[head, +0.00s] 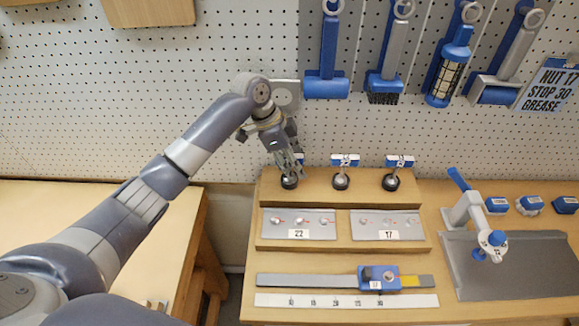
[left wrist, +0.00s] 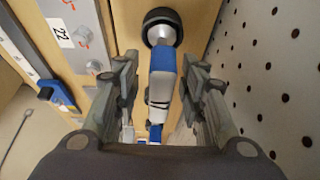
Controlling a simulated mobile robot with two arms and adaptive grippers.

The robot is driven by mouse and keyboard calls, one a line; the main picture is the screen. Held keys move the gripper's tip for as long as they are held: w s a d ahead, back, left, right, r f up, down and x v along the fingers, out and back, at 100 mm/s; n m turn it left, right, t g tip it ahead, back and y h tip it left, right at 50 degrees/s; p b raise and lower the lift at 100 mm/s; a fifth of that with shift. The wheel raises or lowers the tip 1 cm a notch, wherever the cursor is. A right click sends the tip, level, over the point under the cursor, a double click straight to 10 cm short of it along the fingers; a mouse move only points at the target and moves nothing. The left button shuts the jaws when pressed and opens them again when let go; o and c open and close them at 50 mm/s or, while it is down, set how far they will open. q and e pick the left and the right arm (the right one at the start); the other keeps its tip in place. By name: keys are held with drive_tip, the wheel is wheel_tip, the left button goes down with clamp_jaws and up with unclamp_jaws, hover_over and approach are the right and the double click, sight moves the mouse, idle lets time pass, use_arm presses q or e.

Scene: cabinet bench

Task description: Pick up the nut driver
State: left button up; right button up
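Three T-handled nut drivers with blue-and-white handles stand in a row on the wooden stepped rack: the left one (head: 289,182), the middle one (head: 341,181) and the right one (head: 391,181). Their small labels are hard to read. My left gripper (head: 290,164) is at the left driver and hides most of its handle in the head view. In the left wrist view, the fingers of my left gripper (left wrist: 163,85) are open, one on each side of this driver's blue-and-white handle (left wrist: 162,62), with visible gaps. Its black round base (left wrist: 161,26) is beyond them. My right gripper is out of view.
Panels marked 22 (head: 299,228) and 17 (head: 388,228) lie before the drivers. A blue slider (head: 378,278) sits on a rail in front. A pegboard (head: 225,140) rises close behind, with hanging tools. A sign (head: 550,86) reads "NUT 17". A lever clamp (head: 470,205) stands right.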

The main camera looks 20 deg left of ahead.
use_arm(q)
drive_tip(key=shift+d+f, duration=0.2)
drive_tip(key=shift+f, duration=0.4)
clamp_jaws()
drive_tip(key=shift+w+r, duration=0.1)
drive_tip(key=shift+r, duration=0.05)
drive_tip(key=shift+r+b, duration=0.35)
drive_tip(key=shift+r, duration=0.2)
wheel_tip(320, 180, up, 2)
drive_tip(key=shift+r+b, duration=0.15)
drive_tip(key=shift+b, duration=0.45)
drive_tip(key=s+d+r+b, duration=0.1)
drive_tip(key=s+d+b, duration=0.2)
drive_tip(key=s+d, duration=0.7)
drive_tip(key=shift+s+d+r, duration=0.25)
drive_tip(key=shift+s, duration=0.85)
drive_tip(key=c, duration=0.7)
unclamp_jaws()
drive_tip(key=shift+a, duration=0.1)
clamp_jaws()
